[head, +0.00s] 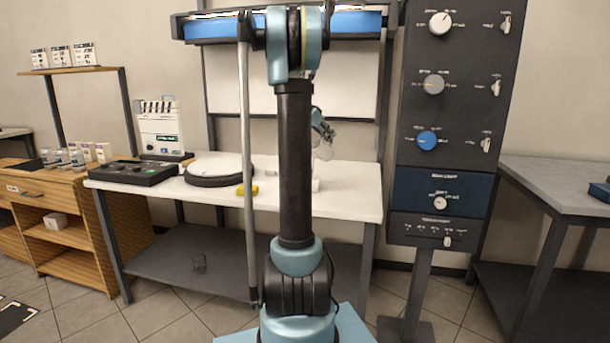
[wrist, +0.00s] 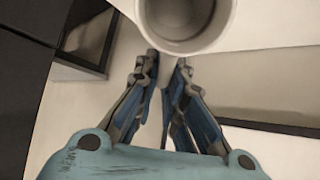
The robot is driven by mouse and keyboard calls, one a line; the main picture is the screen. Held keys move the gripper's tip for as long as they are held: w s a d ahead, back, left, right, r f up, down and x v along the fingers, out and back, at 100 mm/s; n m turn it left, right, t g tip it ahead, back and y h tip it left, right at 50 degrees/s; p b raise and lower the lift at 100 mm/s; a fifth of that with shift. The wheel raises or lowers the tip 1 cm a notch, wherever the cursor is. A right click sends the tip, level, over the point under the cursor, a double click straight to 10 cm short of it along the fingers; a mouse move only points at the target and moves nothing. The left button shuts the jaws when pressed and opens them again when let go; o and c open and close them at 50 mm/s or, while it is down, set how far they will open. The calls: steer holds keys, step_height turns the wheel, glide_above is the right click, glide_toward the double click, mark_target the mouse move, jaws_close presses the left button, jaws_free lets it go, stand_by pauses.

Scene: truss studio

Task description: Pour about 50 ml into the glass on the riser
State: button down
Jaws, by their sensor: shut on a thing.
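In the wrist view my gripper (wrist: 167,64) is shut on a pale vessel (wrist: 222,38), gripping a narrow part like a handle below its round rim. The vessel's mouth faces the camera; I cannot make out any liquid in it. In the head view my gripper (head: 323,130) is above the white table, behind my arm. The pale vessel (head: 325,149) shows faintly just below it. A small white thing (head: 317,185) stands on the table under it, partly hidden by my arm. I cannot clearly make out the glass on the riser; my arm blocks that area.
A tall dial panel (head: 420,185) rises at the right. The table's right part looks clear.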

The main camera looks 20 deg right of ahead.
steer(key=shift+w+d+f+y+b, duration=0.2)
steer(key=shift+d+f+y+b, duration=0.4)
steer(key=shift+d+f+y, duration=0.45)
steer(key=shift+f+y, duration=0.15)
steer(key=shift+g, duration=0.3)
steer(key=w+d+f+g+y+b, duration=0.1)
steer(key=d+f+y+b, duration=0.3)
steer(key=d+f+y, duration=0.2)
steer(key=shift+w+d+y, duration=0.2)
steer(key=shift+d+y, duration=0.2)
